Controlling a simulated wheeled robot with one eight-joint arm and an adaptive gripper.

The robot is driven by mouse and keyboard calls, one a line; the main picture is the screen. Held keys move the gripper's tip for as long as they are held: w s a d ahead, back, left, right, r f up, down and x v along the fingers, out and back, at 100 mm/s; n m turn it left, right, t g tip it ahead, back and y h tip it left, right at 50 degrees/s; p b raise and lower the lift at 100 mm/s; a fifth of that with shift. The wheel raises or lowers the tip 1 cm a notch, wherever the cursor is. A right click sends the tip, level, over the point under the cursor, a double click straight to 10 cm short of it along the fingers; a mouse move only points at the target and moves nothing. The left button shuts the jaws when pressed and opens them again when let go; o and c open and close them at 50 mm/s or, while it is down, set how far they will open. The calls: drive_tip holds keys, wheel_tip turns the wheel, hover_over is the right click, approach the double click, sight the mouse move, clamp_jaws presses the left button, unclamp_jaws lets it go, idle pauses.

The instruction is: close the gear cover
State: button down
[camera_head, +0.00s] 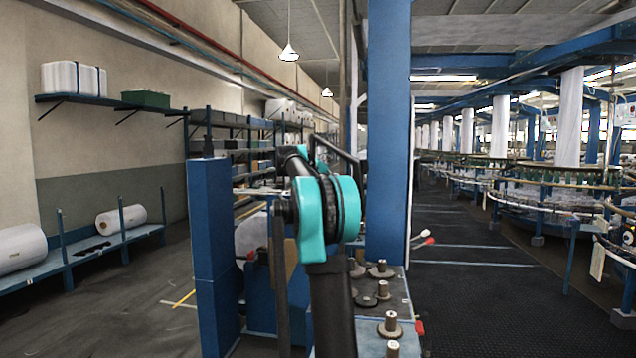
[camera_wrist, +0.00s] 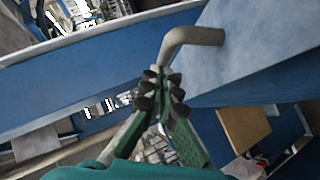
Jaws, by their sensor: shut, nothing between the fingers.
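A blue panel that looks like the gear cover (camera_head: 213,255) stands upright left of my arm in the head view. A blue surface with a bent grey handle (camera_wrist: 192,37) fills the upper right of the wrist view; whether it is the same panel I cannot tell. My gripper (camera_wrist: 162,88) has its green fingers with dark pads drawn together, with nothing held. The fingertips overlap the handle's lower end in the picture; contact is unclear. In the head view my teal and black arm hides the gripper.
A bench (camera_head: 398,306) with metal spindles and gears lies right of my arm, beside a blue column (camera_head: 388,130). Shelving with white rolls (camera_head: 121,217) lines the left wall. Floor (camera_head: 470,310) is clear on the right, before the circular looms (camera_head: 545,190).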

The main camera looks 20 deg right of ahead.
drive_tip(key=s+d+f+m+t+y, duration=0.1)
drive_tip(key=s+d+f+m+y, duration=0.1)
drive_tip(key=s+d+f, duration=0.65)
drive_tip(key=s+d+f+m+t+y, duration=0.1)
drive_tip(key=s+d+f+y, duration=0.3)
drive_tip(key=d, duration=0.7)
drive_tip(key=s+d+f+m+t+y, duration=0.1)
drive_tip(key=s+d+f, duration=0.1)
drive_tip(key=f, duration=0.5)
drive_tip(key=s+d+f+m+t+y, duration=0.1)
drive_tip(key=s+d+f, duration=0.1)
drive_tip(key=f, duration=0.5)
drive_tip(key=s+d+f+m+t+y, duration=0.1)
drive_tip(key=s+d+f, duration=0.1)
drive_tip(key=f, duration=0.5)
drive_tip(key=shift+d, duration=0.75)
drive_tip(key=shift+s+f, duration=0.15)
